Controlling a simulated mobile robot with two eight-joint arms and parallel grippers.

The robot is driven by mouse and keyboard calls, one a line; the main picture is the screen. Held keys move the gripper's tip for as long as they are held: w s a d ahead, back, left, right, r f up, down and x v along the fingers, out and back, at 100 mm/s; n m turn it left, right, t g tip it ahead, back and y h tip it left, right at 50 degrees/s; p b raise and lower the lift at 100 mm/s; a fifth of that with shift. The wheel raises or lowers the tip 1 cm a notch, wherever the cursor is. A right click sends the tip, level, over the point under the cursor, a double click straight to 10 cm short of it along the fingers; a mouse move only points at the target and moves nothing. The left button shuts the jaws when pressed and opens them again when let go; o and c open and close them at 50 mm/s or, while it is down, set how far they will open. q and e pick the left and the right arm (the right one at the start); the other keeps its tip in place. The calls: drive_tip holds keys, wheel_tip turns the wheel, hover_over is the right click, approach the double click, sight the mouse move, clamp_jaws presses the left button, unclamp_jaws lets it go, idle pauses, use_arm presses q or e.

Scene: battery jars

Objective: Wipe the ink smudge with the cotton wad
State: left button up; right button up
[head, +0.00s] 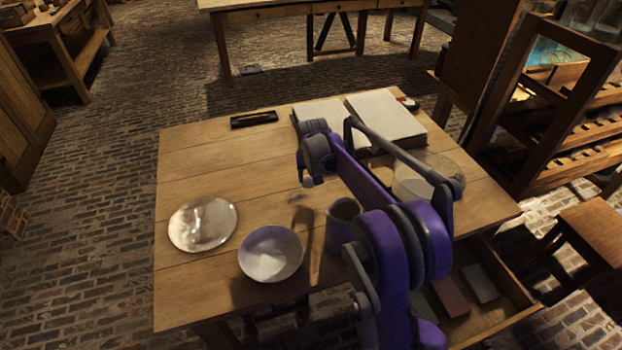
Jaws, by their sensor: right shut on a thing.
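My right gripper (312,181) is low over the middle of the wooden table, left of the open book. It is shut on a small pale thing at its tip, which looks like the cotton wad but is mostly hidden by the fingers. I cannot tell whether the held thing touches the table. My left gripper is not in view.
On the table (200,150) are a glass disc (203,223), a pale bowl (270,254), a dark jug (341,228), a black tray (254,119), an open book (385,114) and a glass dish (432,168). An open drawer (507,318) juts out at front right. The table's left back is clear.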

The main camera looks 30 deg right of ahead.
sight(310, 179)
drive_tip(key=shift+r+p, duration=0.95)
drive_tip(key=shift+r, duration=0.8)
